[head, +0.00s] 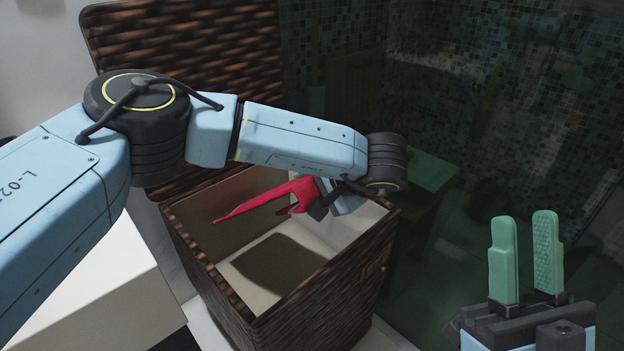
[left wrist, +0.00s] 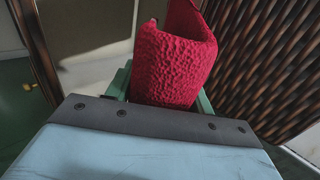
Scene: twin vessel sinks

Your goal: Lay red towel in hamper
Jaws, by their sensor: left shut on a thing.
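The red towel (head: 268,202) hangs at the end of my left arm, over the open hamper. It also shows in the left wrist view (left wrist: 174,62), folded and bunched between the green fingers. My left gripper (left wrist: 160,90) is shut on the towel; in the head view its fingertips are mostly hidden by the arm and towel. The brown wicker hamper (head: 340,290) has a pale lining, and its lid (head: 190,45) stands raised at the back. A dark shadow lies on its floor. My right gripper (head: 525,260) is at the lower right, away from the hamper, its green fingers apart and empty.
A white block-like surface (head: 110,290) stands left of the hamper. A dark green stool or small table (head: 432,175) is behind it to the right. A glass panel and green mosaic tiles (head: 480,60) fill the back right.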

